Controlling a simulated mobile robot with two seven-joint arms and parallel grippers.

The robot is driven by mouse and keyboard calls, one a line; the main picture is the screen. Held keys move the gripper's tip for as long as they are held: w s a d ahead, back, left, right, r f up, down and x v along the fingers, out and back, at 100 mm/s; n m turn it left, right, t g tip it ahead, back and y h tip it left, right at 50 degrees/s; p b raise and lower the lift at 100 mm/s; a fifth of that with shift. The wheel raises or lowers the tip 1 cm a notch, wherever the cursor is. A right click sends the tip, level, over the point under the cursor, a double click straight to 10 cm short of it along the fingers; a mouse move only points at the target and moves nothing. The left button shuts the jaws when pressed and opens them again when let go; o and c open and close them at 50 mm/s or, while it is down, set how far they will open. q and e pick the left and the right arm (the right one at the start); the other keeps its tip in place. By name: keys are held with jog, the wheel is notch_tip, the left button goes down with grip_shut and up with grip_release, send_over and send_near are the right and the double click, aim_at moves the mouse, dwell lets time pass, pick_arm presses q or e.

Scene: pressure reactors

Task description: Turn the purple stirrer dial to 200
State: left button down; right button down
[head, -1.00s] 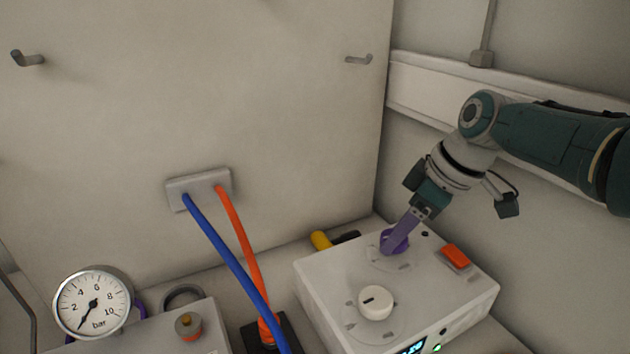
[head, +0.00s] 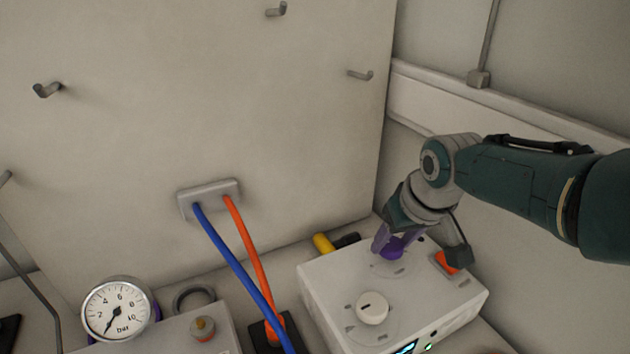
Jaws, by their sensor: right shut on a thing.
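The purple stirrer dial (head: 393,249) sits on the back part of the top of a white control box (head: 325,295). A white dial (head: 372,308) with a dark mark is nearer the front of the same box. My left gripper is not in view.
An orange-red switch (head: 446,262) is on the box, close to my right wrist. A yellow-handled item (head: 323,243) lies behind the box. Blue (head: 236,266) and orange (head: 256,262) hoses hang to the left. A pressure gauge (head: 116,311) stands at lower left.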

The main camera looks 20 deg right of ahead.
dwell(0.5)
jog(key=shift+c, duration=1.3)
grip_release()
jog(key=p+v, duration=0.8)
jog(key=v, duration=0.2)
jog(key=shift+a, duration=0.1)
